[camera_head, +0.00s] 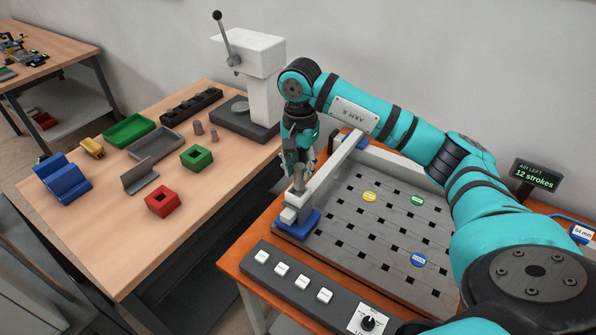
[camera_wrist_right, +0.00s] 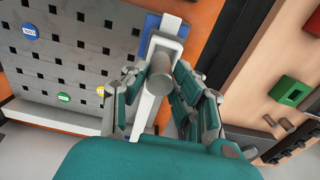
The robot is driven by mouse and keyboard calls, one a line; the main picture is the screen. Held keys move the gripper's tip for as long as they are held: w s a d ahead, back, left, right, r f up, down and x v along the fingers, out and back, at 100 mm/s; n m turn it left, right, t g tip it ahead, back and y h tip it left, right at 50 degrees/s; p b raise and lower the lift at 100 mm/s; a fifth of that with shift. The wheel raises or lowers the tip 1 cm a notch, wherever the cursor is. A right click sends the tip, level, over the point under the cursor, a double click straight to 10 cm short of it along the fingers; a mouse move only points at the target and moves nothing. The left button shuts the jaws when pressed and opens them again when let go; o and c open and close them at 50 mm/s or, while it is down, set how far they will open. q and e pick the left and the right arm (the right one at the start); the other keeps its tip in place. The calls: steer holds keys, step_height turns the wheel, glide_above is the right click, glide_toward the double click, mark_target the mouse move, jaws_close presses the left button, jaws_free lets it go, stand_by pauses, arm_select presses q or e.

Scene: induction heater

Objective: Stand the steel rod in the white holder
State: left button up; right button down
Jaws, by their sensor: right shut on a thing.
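My right gripper (camera_head: 299,176) points down over the near-left corner of the grey slotted plate. It is shut on a short grey steel rod (camera_head: 299,181), whose lower part shows below the fingers. In the right wrist view the rod's round end (camera_wrist_right: 160,66) shows between the fingers (camera_wrist_right: 158,90). The white holder (camera_head: 291,214) appears to be the pale block on a blue foot, at the near end of a white bar. The rod is upright, just above or at this block; I cannot tell whether they touch. My left gripper is not in view.
The grey slotted plate (camera_head: 365,245) carries yellow, green and blue round tags. A white bar (camera_head: 335,163) crosses its left side. A button panel (camera_head: 290,283) lies in front. The wooden table (camera_head: 105,235) at left holds bins, blocks, small grey cylinders and a white lever press (camera_head: 255,60).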

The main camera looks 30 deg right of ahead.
mark_target(298, 176)
steer(key=f+p, duration=0.1)
steer(key=f, duration=0.2)
steer(key=shift+w+p, duration=0.35)
steer(key=shift+p, duration=0.05)
steer(key=shift+f, duration=0.25)
steer(key=shift+f+b, duration=0.35)
steer(key=shift+b, duration=0.05)
steer(key=c, duration=1.1)
jaws_free()
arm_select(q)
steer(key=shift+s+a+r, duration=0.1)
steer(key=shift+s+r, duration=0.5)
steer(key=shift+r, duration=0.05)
arm_select(e)
steer(key=shift+o, duration=0.2)
steer(key=shift+s, duration=0.1)
steer(key=shift+r, duration=0.1)
steer(key=shift+r+p, duration=0.25)
steer(key=shift+p, duration=0.1)
arm_select(q)
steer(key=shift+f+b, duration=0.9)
steer(key=shift+b, duration=0.3)
arm_select(e)
step_height(298, 176, up, 12)
